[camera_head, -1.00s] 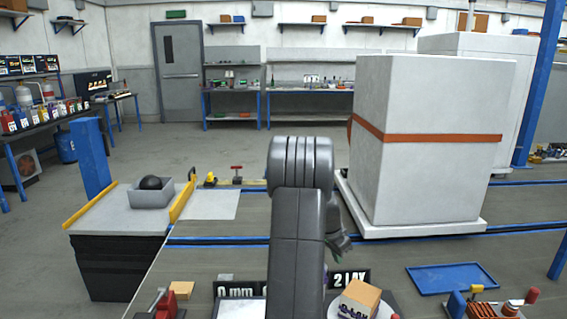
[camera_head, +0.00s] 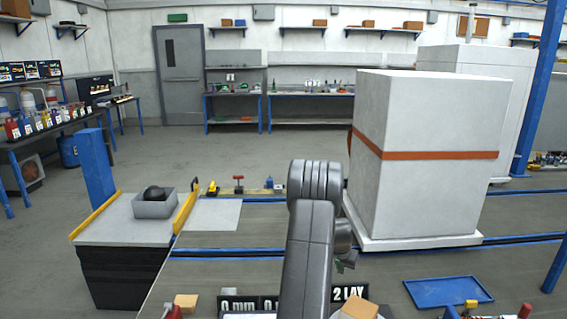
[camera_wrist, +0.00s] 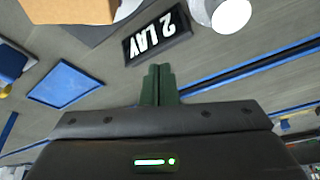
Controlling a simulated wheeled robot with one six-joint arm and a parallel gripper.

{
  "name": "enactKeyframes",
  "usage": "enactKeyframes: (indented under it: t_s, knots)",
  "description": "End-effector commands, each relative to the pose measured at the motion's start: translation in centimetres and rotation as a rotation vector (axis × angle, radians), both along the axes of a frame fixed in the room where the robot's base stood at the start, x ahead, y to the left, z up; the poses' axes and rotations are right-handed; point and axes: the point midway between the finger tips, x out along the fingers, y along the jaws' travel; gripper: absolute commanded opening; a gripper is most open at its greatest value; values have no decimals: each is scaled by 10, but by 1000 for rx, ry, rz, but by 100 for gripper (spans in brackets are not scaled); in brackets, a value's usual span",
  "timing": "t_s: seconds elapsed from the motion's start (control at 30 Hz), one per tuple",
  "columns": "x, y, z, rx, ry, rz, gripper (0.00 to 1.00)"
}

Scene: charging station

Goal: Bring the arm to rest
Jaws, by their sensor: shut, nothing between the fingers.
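My arm stands upright in the middle of the head view, above the near part of the bench. My gripper (camera_wrist: 159,84) is shut and empty in the wrist view, its two dark green fingers side by side. In the head view only a small part of my gripper (camera_head: 347,262) shows, beside the arm's right edge. Nothing touches the fingers. The black "2 LAY" sign (camera_wrist: 157,36) lies beyond the fingertips, and a white round object (camera_wrist: 228,14) stands to its right in the wrist view.
A large white block with an orange band (camera_head: 432,110) stands right of my arm. A blue tray (camera_head: 448,291) lies at the lower right, and a cardboard box (camera_head: 359,308) is close to the arm's foot. A grey bin with a black ball (camera_head: 153,208) sits at left. Grey floor beyond is clear.

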Motion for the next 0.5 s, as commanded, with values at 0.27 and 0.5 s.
enactKeyframes:
  t_s: [0.27, 0.5]
  knots:
    - [-6, 3, 43, -1, -3, -1, 0]
    - [-18, 9, 79, 0, -3, -2, 0]
